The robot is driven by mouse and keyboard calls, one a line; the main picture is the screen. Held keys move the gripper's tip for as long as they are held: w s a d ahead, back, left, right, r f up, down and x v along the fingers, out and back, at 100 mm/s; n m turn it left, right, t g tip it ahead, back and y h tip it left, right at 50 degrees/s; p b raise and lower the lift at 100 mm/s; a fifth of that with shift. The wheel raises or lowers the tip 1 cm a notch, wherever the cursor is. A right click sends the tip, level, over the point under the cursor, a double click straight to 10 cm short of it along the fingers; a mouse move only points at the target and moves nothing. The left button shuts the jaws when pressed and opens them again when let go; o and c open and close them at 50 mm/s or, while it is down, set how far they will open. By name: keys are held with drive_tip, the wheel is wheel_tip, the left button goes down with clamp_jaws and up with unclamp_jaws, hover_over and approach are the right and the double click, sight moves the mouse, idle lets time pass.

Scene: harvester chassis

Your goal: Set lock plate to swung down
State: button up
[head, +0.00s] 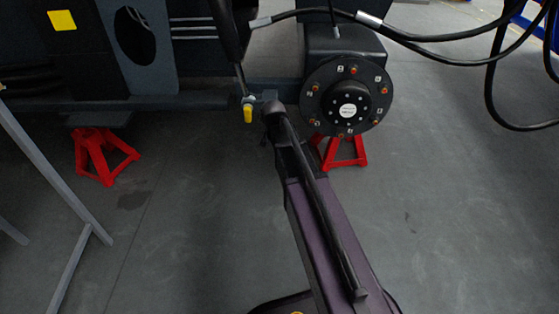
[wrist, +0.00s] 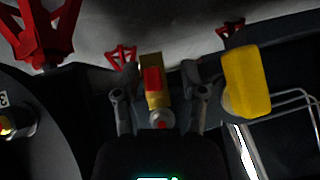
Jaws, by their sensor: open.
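My gripper (wrist: 161,95) is open in the wrist view, its fingers apart on either side of a narrow yellow plate with a red face (wrist: 153,80). This seems to be the lock plate. It extends from a silver pin with a red tip (wrist: 161,121) toward the picture's top, the same way as the stands' feet. I cannot tell whether the fingers touch it. My gripper (head: 270,108) is mostly hidden by my arm in the head view, near the chassis beam; the plate is hidden there.
A round hub (head: 347,96) is close on the right. Red stands (head: 101,153) support the chassis. Hoses (head: 440,38) hang upper right.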

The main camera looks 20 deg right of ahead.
drive_tip(key=s+d+r+m+t+y, duration=0.3)
drive_tip(key=s+r+m+t+y, duration=0.25)
drive_tip(key=s, duration=0.55)
drive_tip(key=s+a+n+g+p, duration=0.6)
drive_tip(key=s+a+n+g, duration=0.1)
drive_tip(key=g, duration=0.1)
drive_tip(key=s+r+n+g+h+p, duration=0.1)
drive_tip(key=s+n+g+h+p, duration=0.2)
drive_tip(key=s+g+p, duration=0.3)
drive_tip(key=shift+s+d+r+g+h+p, duration=0.4)
drive_tip(key=shift+s+h, duration=0.45)
drive_tip(key=shift+s, duration=1.6)
drive_tip(key=shift+a+f, duration=0.1)
drive_tip(key=shift+a, duration=0.05)
idle(0.6)
